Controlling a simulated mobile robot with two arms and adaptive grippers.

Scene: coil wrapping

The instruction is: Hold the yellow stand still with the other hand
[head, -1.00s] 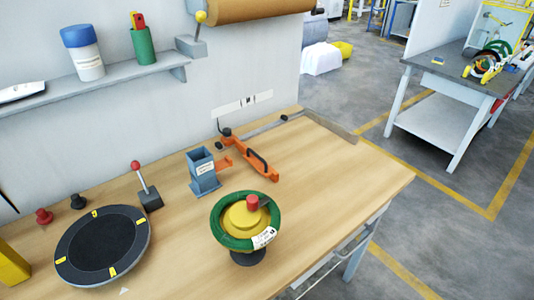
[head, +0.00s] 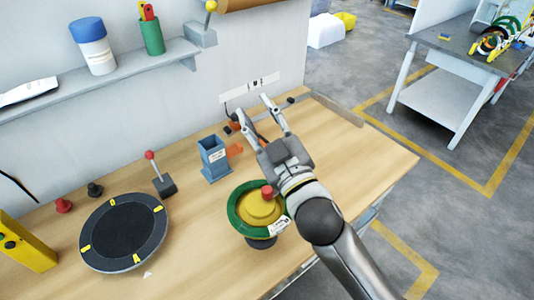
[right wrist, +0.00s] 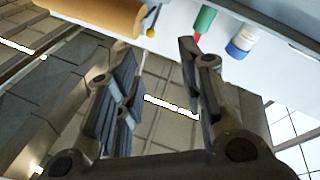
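The yellow stand (head: 258,207) stands on the wooden bench in the head view. It has a red knob (head: 267,192) on top and a green coil (head: 236,216) around it, with a white label at the coil's right side. My right gripper (head: 254,102) is open and empty. It is above the bench, beyond the stand and up to its right, fingers pointing toward the wall. In the right wrist view its two fingers (right wrist: 160,90) are spread with nothing between them. My arm passes close to the stand's right side in the picture. My left gripper is not in view.
A black round turntable (head: 124,232) lies left of the stand. A lever with a red ball (head: 163,182) and a blue-grey holder (head: 213,158) stand behind. An orange tool is partly hidden by my gripper. The bench's right part (head: 350,150) is clear.

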